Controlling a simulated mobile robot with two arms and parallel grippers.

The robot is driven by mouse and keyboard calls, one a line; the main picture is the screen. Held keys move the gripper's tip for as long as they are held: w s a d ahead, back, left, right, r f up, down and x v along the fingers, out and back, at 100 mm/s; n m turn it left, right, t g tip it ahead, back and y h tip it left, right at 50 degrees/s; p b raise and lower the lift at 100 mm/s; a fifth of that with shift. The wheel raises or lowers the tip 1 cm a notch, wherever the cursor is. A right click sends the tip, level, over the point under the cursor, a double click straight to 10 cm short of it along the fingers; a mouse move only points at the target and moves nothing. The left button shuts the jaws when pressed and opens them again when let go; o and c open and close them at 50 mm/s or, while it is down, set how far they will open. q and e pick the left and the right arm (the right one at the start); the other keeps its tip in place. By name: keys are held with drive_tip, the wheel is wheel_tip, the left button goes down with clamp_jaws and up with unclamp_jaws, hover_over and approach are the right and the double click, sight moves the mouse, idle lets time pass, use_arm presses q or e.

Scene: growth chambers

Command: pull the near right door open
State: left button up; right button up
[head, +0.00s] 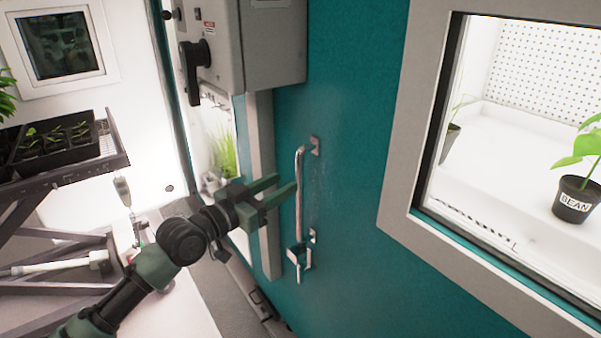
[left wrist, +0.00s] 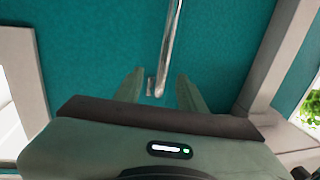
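The teal door (head: 345,110) fills the middle and right of the head view and looks closed. Its upright metal handle (head: 299,195) is a long bar on brackets near the door's left edge. My left gripper (head: 286,184) is open and empty just left of the handle, with its fingers pointing at it. In the left wrist view the handle (left wrist: 171,45) shows between the two spread fingertips (left wrist: 158,78). I cannot tell whether they touch it. My right gripper is in neither view.
A window (head: 395,200) in the door shows a potted plant labelled BEAN (head: 576,200). A grey control box (head: 270,50) with a black knob juts out above the handle. On the left, a dark rack holds a seedling tray (head: 55,142).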

sight(297, 175)
use_arm(q)
drive_tip(key=shift+p+x, duration=0.7)
drive_tip(key=shift+x, duration=3.05)
drive_tip(key=shift+w+a+f, duration=0.1)
drive_tip(key=shift+a+f, duration=0.05)
clamp_jaws()
